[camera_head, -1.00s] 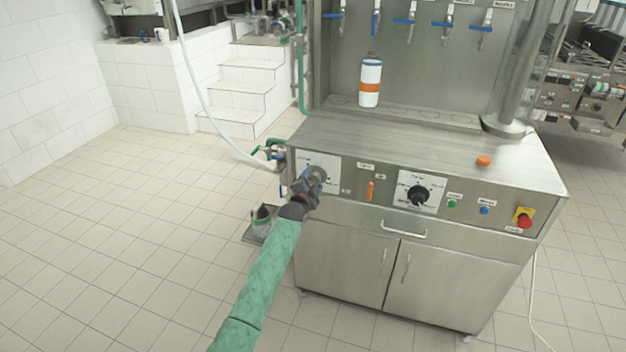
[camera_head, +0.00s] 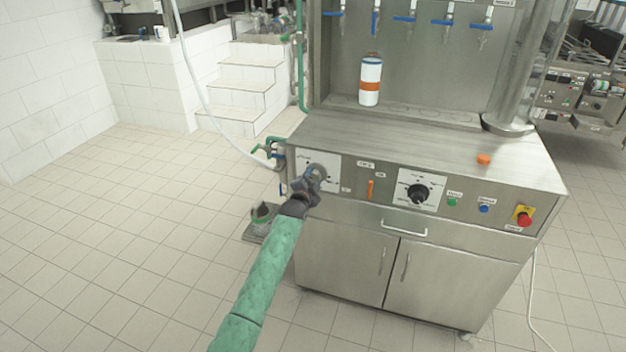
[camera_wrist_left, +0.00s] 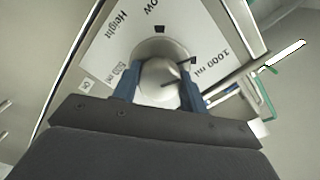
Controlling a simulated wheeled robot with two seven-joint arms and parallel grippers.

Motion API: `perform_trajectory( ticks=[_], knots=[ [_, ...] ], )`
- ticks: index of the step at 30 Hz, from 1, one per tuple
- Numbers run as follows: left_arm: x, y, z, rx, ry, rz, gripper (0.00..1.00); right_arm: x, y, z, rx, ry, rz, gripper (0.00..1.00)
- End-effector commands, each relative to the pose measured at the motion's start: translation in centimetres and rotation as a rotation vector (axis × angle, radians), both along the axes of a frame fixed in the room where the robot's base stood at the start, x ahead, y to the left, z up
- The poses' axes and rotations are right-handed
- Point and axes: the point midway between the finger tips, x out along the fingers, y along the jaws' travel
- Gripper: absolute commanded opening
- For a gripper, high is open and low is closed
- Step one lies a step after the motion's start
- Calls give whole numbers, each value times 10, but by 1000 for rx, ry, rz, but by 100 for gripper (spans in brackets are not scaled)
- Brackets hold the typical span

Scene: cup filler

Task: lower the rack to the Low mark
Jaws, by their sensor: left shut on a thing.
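My left gripper (camera_head: 314,174) is at the left end of the machine's front panel, shut on a round grey knob. In the left wrist view the knob (camera_wrist_left: 160,82) sits between the two blue fingers of the gripper (camera_wrist_left: 160,90). Behind it is a white dial plate (camera_wrist_left: 108,48) with the words "Height", "1000 ml" and a partly hidden word ending in "ow". The plate also shows in the head view (camera_head: 329,160). The rack itself is not clearly seen. My right gripper is out of view.
An orange lever (camera_head: 370,189), a black dial (camera_head: 418,194), green and blue buttons and a red stop button (camera_head: 524,220) line the panel. A white bottle with an orange band (camera_head: 370,82) stands under the taps. An orange cap (camera_head: 483,159) lies on the steel top.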

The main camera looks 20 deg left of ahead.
Motion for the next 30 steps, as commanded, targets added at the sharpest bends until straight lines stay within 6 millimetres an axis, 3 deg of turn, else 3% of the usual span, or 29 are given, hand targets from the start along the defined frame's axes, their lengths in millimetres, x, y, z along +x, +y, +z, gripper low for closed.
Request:
perform_trajectory(
  ticks=[30],
  knots=[
    [0, -1, -2, -893, 32, 1, 20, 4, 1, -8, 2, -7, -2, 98]
  ],
)
